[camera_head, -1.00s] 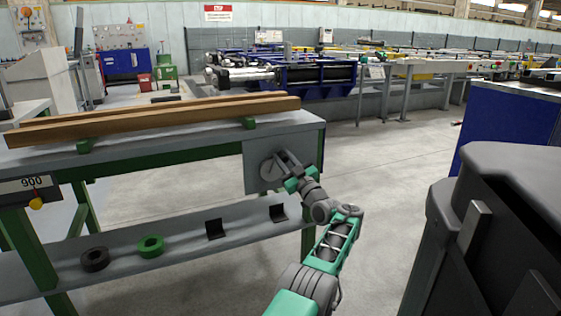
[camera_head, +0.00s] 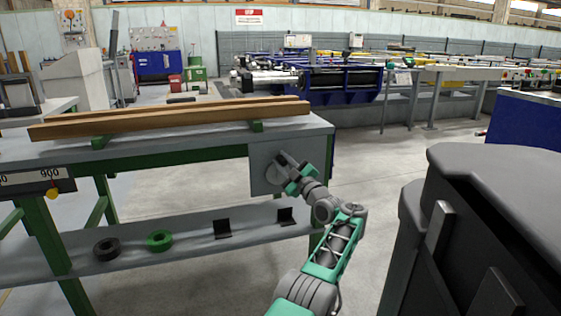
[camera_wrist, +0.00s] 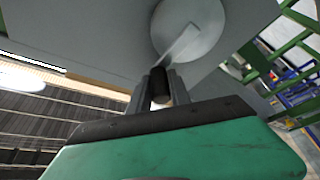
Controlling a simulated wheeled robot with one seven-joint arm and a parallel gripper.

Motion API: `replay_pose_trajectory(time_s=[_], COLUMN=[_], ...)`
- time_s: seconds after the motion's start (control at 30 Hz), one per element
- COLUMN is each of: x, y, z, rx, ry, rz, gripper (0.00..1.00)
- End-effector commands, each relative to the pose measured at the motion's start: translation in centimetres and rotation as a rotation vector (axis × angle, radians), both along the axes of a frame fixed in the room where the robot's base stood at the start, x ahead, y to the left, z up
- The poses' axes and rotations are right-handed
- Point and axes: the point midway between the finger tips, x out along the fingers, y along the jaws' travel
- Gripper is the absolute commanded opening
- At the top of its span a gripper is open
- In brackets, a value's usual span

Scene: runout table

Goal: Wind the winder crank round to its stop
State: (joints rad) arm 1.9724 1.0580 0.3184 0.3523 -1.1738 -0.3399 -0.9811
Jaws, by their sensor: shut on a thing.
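The winder crank has a round pale disc (camera_wrist: 190,28) on the grey end plate (camera_head: 260,170) of the table. A light crank arm (camera_wrist: 178,47) runs from the disc toward a dark handle (camera_wrist: 160,85) in the wrist view. My gripper (camera_wrist: 161,92) is shut on that handle, with one finger on each side. In the head view my gripper (camera_head: 286,164) is at the end plate and covers part of the crank. The crank's stop cannot be made out.
Two long wooden beams (camera_head: 180,119) lie on green supports on the table top. The lower shelf (camera_head: 190,248) holds a black ring (camera_head: 107,249), a green ring (camera_head: 159,240) and two black brackets. A dark cabinet-like body stands close at right. Open floor lies behind my arm.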

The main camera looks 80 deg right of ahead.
Motion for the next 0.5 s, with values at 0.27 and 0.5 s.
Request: replay_pose_trajectory(time_s=[0.27, 0.5], x=[0.14, -0.03], y=[0.01, -0.01], z=[-0.93, -0.53], rx=[0.019, 0.011], ry=[-0.004, -0.003], rz=[0.007, 0.002], gripper=[0.31, 0.45])
